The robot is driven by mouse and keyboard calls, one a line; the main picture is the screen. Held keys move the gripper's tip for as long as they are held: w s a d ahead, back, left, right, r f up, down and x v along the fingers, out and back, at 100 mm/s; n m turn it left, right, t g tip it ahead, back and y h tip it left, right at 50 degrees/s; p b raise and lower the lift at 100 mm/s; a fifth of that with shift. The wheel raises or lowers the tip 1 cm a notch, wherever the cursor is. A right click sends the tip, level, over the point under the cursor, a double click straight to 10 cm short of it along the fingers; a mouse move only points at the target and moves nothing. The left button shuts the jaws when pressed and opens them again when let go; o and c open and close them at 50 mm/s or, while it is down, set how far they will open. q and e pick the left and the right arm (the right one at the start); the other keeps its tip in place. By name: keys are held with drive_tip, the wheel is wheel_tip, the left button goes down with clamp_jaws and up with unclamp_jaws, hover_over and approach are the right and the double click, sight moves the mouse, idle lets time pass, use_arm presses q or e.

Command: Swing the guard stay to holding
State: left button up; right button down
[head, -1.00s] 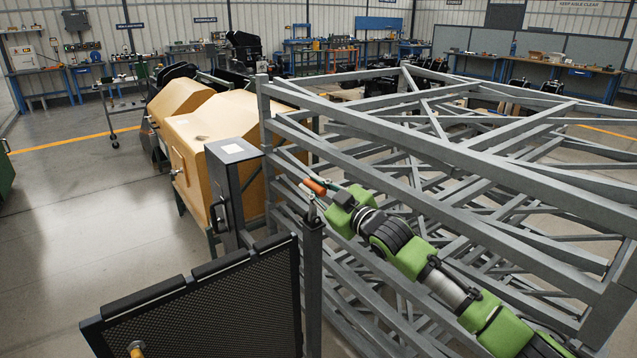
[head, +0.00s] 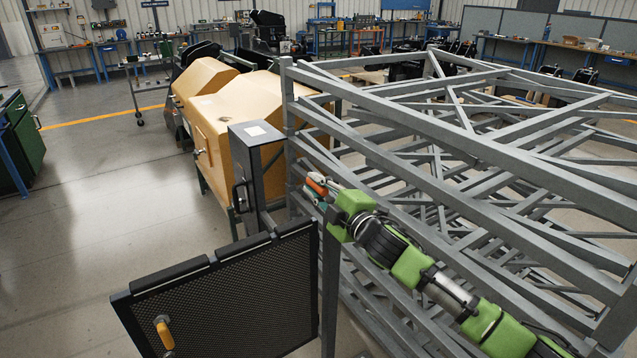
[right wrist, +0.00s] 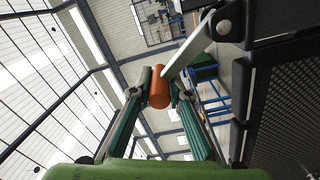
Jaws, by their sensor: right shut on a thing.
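The guard stay is a grey bar (right wrist: 190,50) with an orange grip (right wrist: 159,92) at its end. In the right wrist view the bar runs from the grip up to a round pivot on a dark frame at upper right. My right gripper (right wrist: 160,84) is shut on the orange grip, one finger on each side. In the head view my right gripper (head: 322,188) and the orange grip (head: 316,186) are above the guard's right upper corner. The guard (head: 235,290) is a black mesh panel with a yellow handle (head: 164,333). My left gripper is out of view.
Grey steel lattice (head: 440,135) fills the right side, close behind my right arm. A dark upright box (head: 260,180) and yellow machine housings (head: 225,110) stand behind the guard. A green cabinet (head: 22,140) is at far left. Open floor lies left of the guard.

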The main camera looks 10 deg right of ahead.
drive_tip(key=shift+f, duration=0.1)
idle(0.4)
drive_tip(key=c, duration=1.9)
unclamp_jaws()
drive_tip(key=shift+d, duration=0.1)
drive_tip(key=v, duration=1.2)
